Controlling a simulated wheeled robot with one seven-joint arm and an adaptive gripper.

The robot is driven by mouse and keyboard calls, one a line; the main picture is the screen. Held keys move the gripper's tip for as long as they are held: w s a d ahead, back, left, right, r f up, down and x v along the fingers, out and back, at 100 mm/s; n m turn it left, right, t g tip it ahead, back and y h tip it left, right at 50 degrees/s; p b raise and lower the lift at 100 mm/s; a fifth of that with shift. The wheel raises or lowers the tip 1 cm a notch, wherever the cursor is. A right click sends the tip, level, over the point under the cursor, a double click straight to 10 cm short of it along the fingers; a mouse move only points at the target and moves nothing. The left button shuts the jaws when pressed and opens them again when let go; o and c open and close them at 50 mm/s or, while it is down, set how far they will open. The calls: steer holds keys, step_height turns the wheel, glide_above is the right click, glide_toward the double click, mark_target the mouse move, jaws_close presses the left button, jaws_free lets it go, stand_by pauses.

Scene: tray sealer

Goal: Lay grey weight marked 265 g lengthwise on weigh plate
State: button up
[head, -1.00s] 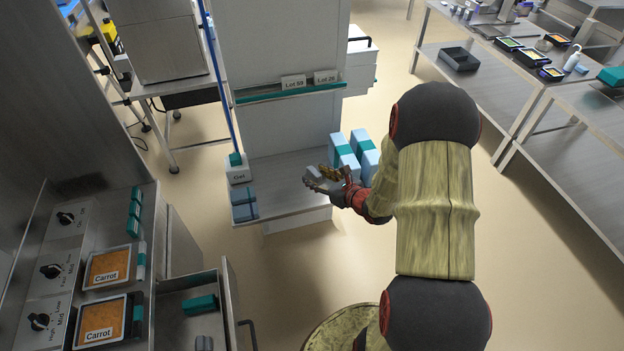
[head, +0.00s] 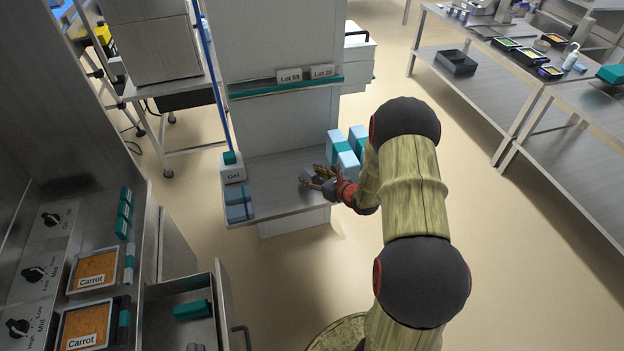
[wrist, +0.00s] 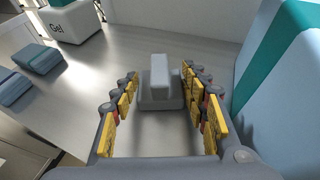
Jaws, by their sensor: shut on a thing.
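A plain grey block-like weight (wrist: 159,82) sits between the fingers in the wrist view, with a narrower raised part on a wider base. No marking is readable on it. My gripper (wrist: 160,100) is shut on it, fingers on either side of the base. In the head view my gripper (head: 313,181) is low over the metal shelf (head: 275,180), and the weight (head: 306,175) shows small at its tips. I cannot tell whether the weight touches the shelf. I cannot make out a weigh plate for sure.
Blue-and-teal cartons (head: 346,150) stand close to the right of my gripper. A white Gel box (head: 233,169) and flat blue packs (head: 239,205) are at the shelf's left end. An open drawer (head: 217,300) at lower left holds a teal block (head: 192,309) and a grey object.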

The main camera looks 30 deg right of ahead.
steer(key=shift+r, duration=0.1)
steer(key=o, duration=1.2)
